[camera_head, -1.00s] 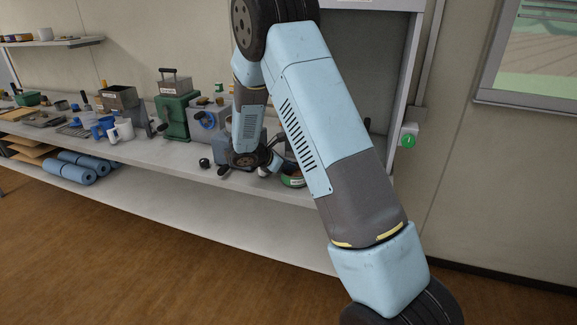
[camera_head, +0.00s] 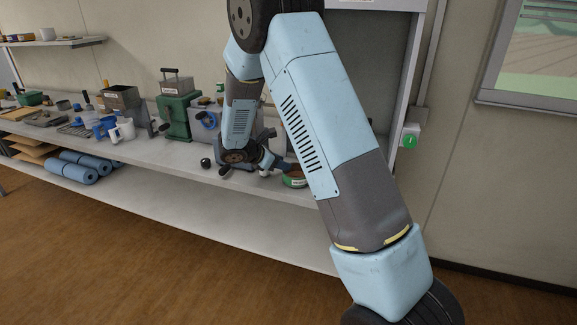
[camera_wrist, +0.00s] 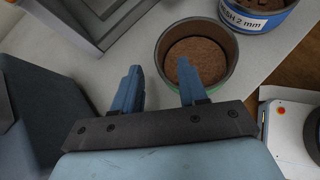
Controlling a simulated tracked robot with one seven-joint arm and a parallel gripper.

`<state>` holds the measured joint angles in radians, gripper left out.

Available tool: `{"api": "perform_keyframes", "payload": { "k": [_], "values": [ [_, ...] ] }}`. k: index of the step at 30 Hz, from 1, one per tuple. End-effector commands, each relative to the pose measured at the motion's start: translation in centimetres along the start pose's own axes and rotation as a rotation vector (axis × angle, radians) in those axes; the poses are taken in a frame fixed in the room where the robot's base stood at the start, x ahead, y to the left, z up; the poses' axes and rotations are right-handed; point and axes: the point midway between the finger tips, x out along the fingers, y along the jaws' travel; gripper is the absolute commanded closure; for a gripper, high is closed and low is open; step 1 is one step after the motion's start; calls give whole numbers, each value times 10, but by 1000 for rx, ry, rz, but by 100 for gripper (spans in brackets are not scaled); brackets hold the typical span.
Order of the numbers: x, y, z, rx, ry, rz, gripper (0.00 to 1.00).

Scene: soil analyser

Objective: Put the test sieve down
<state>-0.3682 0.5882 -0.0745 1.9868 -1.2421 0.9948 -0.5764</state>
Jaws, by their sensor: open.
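A round green-sided test sieve (camera_wrist: 229,91) with a brown inside stands on the grey bench in the wrist view. It also shows at the bench's front edge in the head view (camera_head: 295,183), with a pale label. My gripper (camera_wrist: 160,70) is open and close to it. In the wrist view the right finger overlaps the sieve's near left rim and the left finger is outside it. I cannot tell whether either finger touches. In the head view my gripper (camera_head: 276,164) is small and partly hidden.
A blue container (camera_wrist: 258,22) marked "MESH 2 mm" stands just beyond the sieve. A grey box-like thing (camera_wrist: 92,20) is at upper left. The bench (camera_head: 170,152) holds several devices, a green press (camera_head: 174,115) and a white mug (camera_head: 123,129). A dark ball (camera_head: 205,162) lies near the front edge.

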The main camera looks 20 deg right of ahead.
Motion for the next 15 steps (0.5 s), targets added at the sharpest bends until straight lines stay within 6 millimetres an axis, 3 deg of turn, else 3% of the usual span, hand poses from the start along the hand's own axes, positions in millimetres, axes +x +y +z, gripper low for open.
{"api": "perform_keyframes", "payload": {
  "k": [6,15],
  "values": [
    [-42,0,0,1,0,3,58],
    [-72,0,0,2,2,1,58]
  ]
}}
